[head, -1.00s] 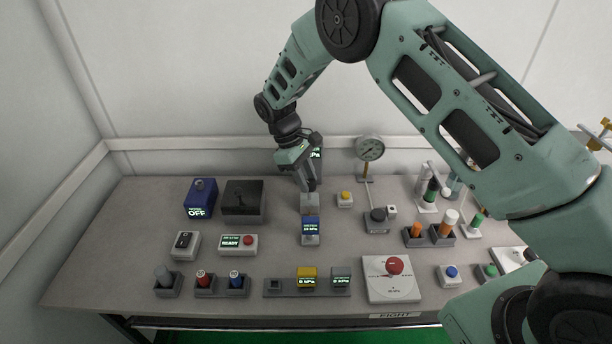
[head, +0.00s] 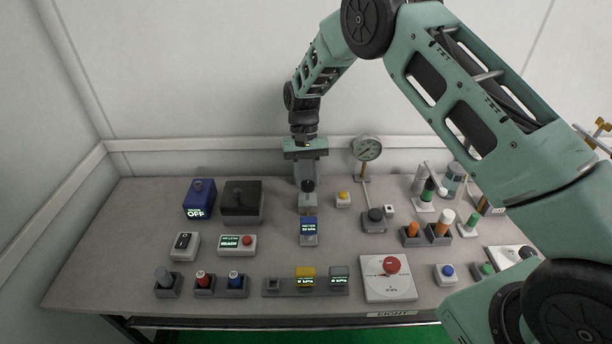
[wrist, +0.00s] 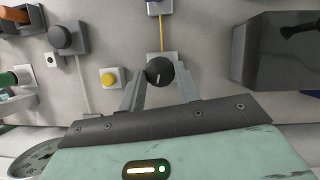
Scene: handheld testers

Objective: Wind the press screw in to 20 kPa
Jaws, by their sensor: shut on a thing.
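The press screw's dark round knob (wrist: 160,71) has a pale mark on its face and sits on a small grey block (head: 307,205). My gripper (head: 308,184) is at the block, its two fingers on either side of the knob and shut on it. The knob also shows just below my gripper in the head view (head: 308,187). In front of the block stands a blue unit with a lit display (head: 309,226); its digits are too small to read surely. The blue unit shows partly at the top of the wrist view (wrist: 160,7).
A black box (head: 241,199) stands left of the block. A yellow button (head: 343,197) and a dial gauge on a post (head: 367,149) stand to the right. A white plate with a red knob (head: 391,265) lies at the front right.

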